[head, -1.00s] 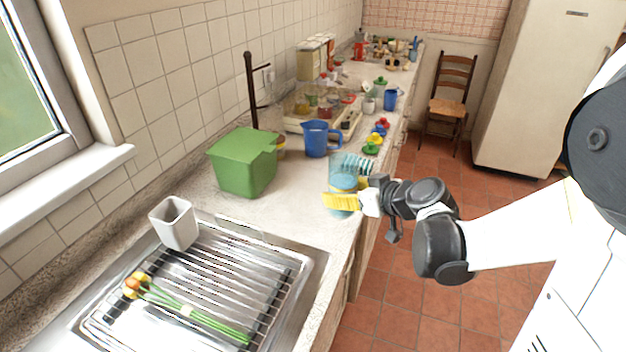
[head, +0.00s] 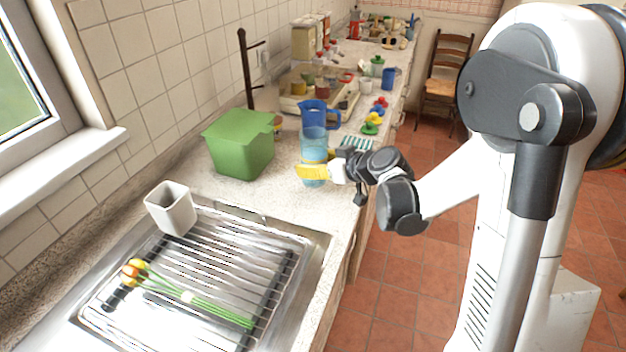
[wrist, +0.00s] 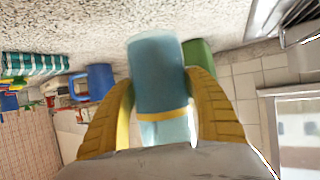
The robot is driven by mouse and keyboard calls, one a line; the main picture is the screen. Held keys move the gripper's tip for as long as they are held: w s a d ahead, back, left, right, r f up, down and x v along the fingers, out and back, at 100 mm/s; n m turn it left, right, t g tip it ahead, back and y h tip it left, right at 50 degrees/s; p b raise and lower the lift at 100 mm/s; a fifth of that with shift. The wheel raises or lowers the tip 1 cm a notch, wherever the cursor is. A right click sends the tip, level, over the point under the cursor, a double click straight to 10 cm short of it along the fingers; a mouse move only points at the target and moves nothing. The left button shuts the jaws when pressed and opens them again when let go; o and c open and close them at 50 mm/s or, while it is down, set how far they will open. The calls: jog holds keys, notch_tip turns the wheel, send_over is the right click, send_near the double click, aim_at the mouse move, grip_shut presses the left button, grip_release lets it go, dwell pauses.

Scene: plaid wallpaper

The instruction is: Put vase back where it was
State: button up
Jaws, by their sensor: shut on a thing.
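The vase is a tall translucent light-blue cylinder (head: 313,143), upright over the counter, in front of the blue pitcher. My gripper (head: 313,172) has its yellow fingers closed around the lower part of the vase. In the wrist view the vase (wrist: 158,70) stands between the two yellow fingers of my gripper (wrist: 160,112). I cannot tell whether its base touches the counter.
A green bin (head: 240,146) stands left of the vase, and a blue pitcher (head: 320,116) is behind it. A striped teal-and-white item (head: 357,143) lies to the right. A metal drying rack (head: 200,280) with flowers (head: 190,297) and a white cup (head: 171,208) fill the sink area.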

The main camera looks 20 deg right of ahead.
jog(key=shift+f+b, duration=1.05)
jog(key=shift+f, duration=0.95)
jog(key=shift+w+f, duration=0.1)
jog(key=shift+f, duration=0.1)
jog(key=o, duration=1.5)
jog(key=shift+r, duration=0.1)
